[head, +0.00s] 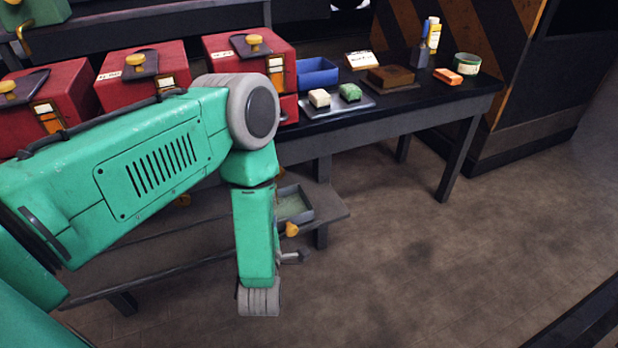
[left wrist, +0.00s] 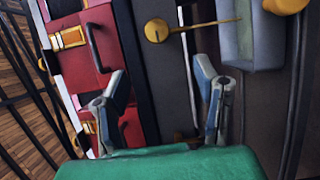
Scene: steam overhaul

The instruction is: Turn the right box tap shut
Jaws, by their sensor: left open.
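The right red box (head: 237,52) stands at the right end of the row on the dark bench. It also shows in the left wrist view (left wrist: 88,55), turned on its side, with a dark handle. A yellow tap knob (head: 291,229) shows beside my forearm below it. In the left wrist view, a yellow tap (left wrist: 157,30) has a thin bar reaching toward a grey tray (left wrist: 246,38). My left gripper (left wrist: 161,100) is open and empty, its fingers apart, with the tap beyond them and no contact visible. My arm partly hides it in the head view. My right gripper is not in view.
Two more red boxes (head: 143,77) (head: 33,108) stand to the left. A grey tray (head: 297,205) sits on the lower shelf. The floor at right is clear.

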